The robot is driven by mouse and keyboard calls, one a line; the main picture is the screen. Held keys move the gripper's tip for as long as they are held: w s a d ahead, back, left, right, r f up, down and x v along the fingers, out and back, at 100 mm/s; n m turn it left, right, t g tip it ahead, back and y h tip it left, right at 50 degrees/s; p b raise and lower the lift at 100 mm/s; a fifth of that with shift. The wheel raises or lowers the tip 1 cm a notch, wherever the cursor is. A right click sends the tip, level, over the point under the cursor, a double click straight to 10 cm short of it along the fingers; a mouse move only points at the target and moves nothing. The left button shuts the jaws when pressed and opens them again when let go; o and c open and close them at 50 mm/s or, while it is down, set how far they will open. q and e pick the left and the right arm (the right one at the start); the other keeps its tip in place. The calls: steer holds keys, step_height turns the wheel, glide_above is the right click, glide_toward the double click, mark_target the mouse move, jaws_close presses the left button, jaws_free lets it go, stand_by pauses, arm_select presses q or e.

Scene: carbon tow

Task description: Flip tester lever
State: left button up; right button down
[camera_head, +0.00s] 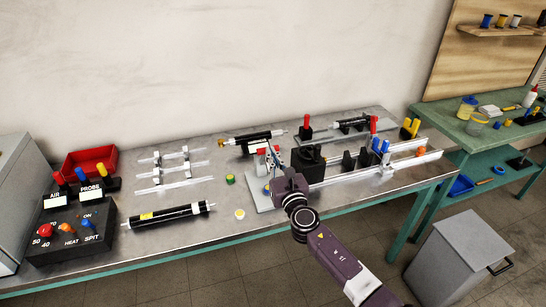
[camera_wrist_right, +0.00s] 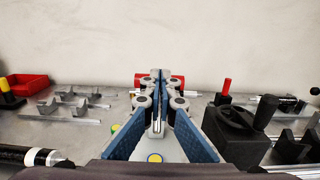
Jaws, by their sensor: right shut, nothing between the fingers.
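My right gripper (camera_head: 270,158) reaches in from the lower right over a light grey base plate (camera_head: 252,196) near the middle of the bench. It is shut with nothing between its fingers; the fingertips (camera_wrist_right: 159,76) meet in the right wrist view. A red part (camera_wrist_right: 177,82) shows just behind the fingertips, mostly hidden by them; I cannot tell whether they touch it or whether it is the tester lever. My left gripper is not in view.
A black block with a crank (camera_head: 308,160) stands right of the gripper, with a rail (camera_head: 405,162) beyond. An upright red handle (camera_head: 307,121) is behind. A control box (camera_head: 70,236), red bin (camera_head: 90,162) and black tube (camera_head: 168,215) are left.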

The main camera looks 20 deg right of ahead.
steer(key=shift+w+r, duration=0.6)
stand_by(0.3)
